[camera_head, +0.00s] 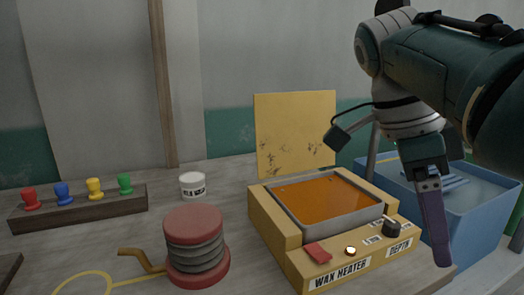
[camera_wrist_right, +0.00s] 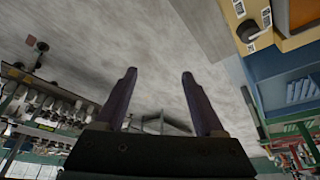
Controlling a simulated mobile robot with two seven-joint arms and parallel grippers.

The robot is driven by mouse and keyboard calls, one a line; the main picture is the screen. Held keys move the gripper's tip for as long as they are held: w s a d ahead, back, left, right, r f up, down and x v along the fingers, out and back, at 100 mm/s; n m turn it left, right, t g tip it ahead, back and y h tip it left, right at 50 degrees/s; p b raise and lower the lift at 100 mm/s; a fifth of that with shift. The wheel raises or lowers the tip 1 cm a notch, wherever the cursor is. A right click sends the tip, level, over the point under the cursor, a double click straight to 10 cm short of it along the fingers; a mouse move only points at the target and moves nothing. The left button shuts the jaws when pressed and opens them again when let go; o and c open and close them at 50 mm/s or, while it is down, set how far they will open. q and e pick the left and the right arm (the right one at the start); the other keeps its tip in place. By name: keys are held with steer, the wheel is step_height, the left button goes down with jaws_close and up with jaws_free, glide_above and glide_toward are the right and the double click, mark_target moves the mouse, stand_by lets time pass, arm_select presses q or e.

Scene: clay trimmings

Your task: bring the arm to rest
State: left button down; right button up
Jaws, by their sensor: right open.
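My right arm comes in from the upper right in the head view. Its gripper (camera_head: 434,215) points down in front of the blue bin, to the right of the wax heater. In the head view one finger hides the other. In the right wrist view the two dark fingers of the gripper (camera_wrist_right: 158,80) stand well apart with nothing between them. My left gripper is not in view.
The wax heater (camera_head: 265,235) holds orange wax. A blue bin (camera_head: 470,225) stands behind the right gripper. A red spool (camera_head: 194,240), a white jar (camera_head: 192,185) and a dark rack (camera_head: 80,211) with coloured pegs stand on the bench (camera_head: 110,250).

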steer(key=s+d+f+n+t+y+p, duration=0.15)
steer(key=s+d+f+n+p, duration=0.25)
steer(key=s+f+n, duration=0.5)
steer(key=s+a+r+n+t+y+p, duration=0.1)
steer(key=s+a+r+n+t+p, duration=0.2)
steer(key=s+n, duration=0.45)
steer(key=s+a+r+n+t+y+p, duration=0.1)
steer(key=s+a+r+n+y, duration=0.15)
steer(key=s+r+n, duration=0.45)
arm_select(q)
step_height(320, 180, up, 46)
steer(key=p, duration=3.7)
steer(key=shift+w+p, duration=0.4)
arm_select(e)
step_height(320, 180, up, 36)
steer(key=w, duration=0.1)
steer(key=shift+w+a+f+n+h, duration=0.15)
steer(key=shift+a+f+n+h, duration=0.1)
steer(key=shift+n+h, duration=0.2)
